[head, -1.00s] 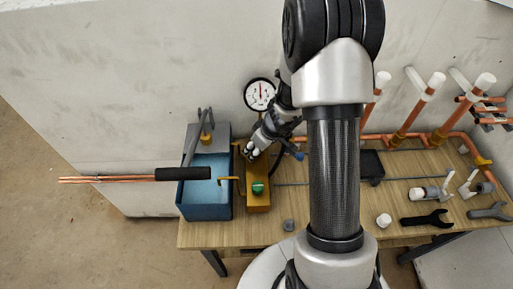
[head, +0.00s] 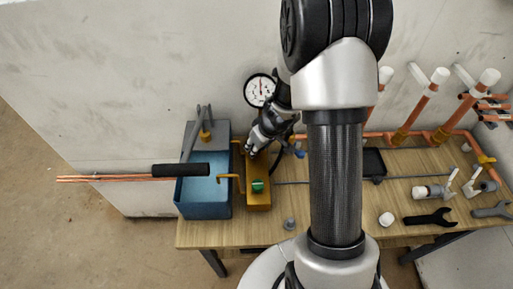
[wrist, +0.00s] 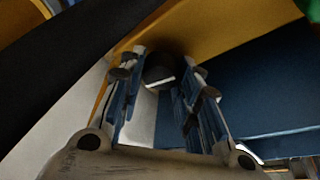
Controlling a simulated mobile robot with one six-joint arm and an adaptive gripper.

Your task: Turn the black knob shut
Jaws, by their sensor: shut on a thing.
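The black knob (wrist: 158,70), a dark round cap with a pale mark on its edge, shows between my fingertips in the wrist view. My gripper (wrist: 161,78) is shut on it, with one finger on each side. In the head view my gripper (head: 250,149) is at the back end of the yellow block (head: 257,200), and hides the knob there. The block has a green knob (head: 257,186) on its front part. How far the black knob is turned cannot be read.
A blue tank of water (head: 205,206) stands left of the block. A pressure gauge (head: 260,90) is behind my gripper. A black-sleeved bundle of copper rods (head: 180,170) juts out left. Wrenches (head: 430,218), a white cap (head: 386,219) and copper pipes lie to the right.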

